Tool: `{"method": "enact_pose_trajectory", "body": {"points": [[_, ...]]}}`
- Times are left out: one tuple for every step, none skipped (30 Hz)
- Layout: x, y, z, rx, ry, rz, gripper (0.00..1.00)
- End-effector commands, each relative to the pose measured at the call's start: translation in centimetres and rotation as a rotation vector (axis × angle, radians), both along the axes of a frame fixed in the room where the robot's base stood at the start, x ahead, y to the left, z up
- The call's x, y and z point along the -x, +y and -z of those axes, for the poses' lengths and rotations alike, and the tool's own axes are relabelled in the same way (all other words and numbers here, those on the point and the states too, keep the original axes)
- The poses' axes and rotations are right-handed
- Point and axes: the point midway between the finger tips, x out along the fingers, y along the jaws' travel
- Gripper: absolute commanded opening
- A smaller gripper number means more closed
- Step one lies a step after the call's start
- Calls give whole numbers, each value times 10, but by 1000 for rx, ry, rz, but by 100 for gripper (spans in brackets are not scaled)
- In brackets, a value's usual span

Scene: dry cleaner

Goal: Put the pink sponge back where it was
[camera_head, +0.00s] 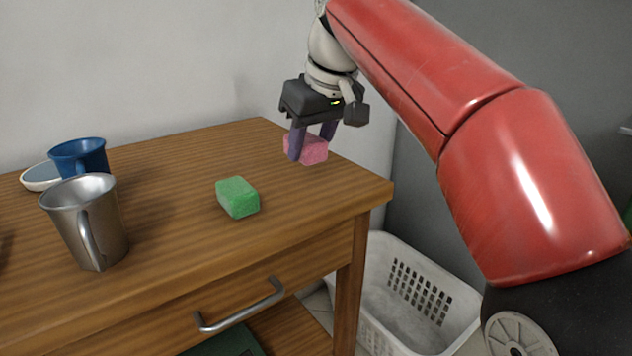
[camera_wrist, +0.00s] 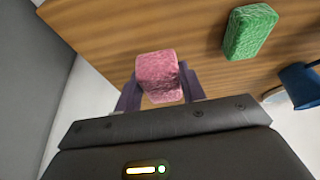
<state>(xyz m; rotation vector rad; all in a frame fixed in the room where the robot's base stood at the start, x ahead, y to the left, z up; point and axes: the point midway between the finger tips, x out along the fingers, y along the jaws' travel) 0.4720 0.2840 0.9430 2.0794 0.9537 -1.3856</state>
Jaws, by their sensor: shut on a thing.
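The pink sponge (camera_head: 314,150) is between the two purple fingers of my gripper (camera_head: 310,146), at the far right part of the wooden table top. In the wrist view the pink sponge (camera_wrist: 158,75) sits between the fingertips of my gripper (camera_wrist: 160,85), which is shut on it. I cannot tell whether the sponge touches the table or is just above it. A green sponge (camera_head: 238,197) lies on the table, nearer the front and to the left, and also shows in the wrist view (camera_wrist: 249,32).
A metal mug (camera_head: 88,225), a blue mug (camera_head: 78,157) and a pale dish (camera_head: 40,177) stand on the left of the wooden table (camera_head: 170,210). A white basket (camera_head: 420,300) is on the floor at the right. The table is bare around the green sponge.

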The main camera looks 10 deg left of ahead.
Motion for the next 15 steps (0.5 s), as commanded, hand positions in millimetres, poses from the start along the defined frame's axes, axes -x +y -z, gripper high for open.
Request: {"method": "enact_pose_trajectory", "body": {"points": [[0, 0, 5, 1, 1, 0, 19], [0, 0, 5, 1, 1, 0, 19], [0, 0, 6, 1, 1, 0, 19], [0, 0, 6, 0, 1, 0, 19], [0, 0, 8, 0, 1, 0, 19], [0, 0, 11, 0, 1, 0, 19], [0, 1, 14, 1, 2, -1, 19], [-1, 1, 18, 1, 2, -1, 19], [-1, 1, 24, 1, 2, -1, 19], [-1, 1, 29, 1, 2, -1, 19], [-1, 1, 34, 1, 2, -3, 19], [-1, 2, 40, 1, 2, -3, 19], [-1, 2, 44, 1, 2, -3, 19], [-2, 2, 47, 1, 2, -4, 19], [-2, 2, 49, 1, 2, -4, 19]]}}
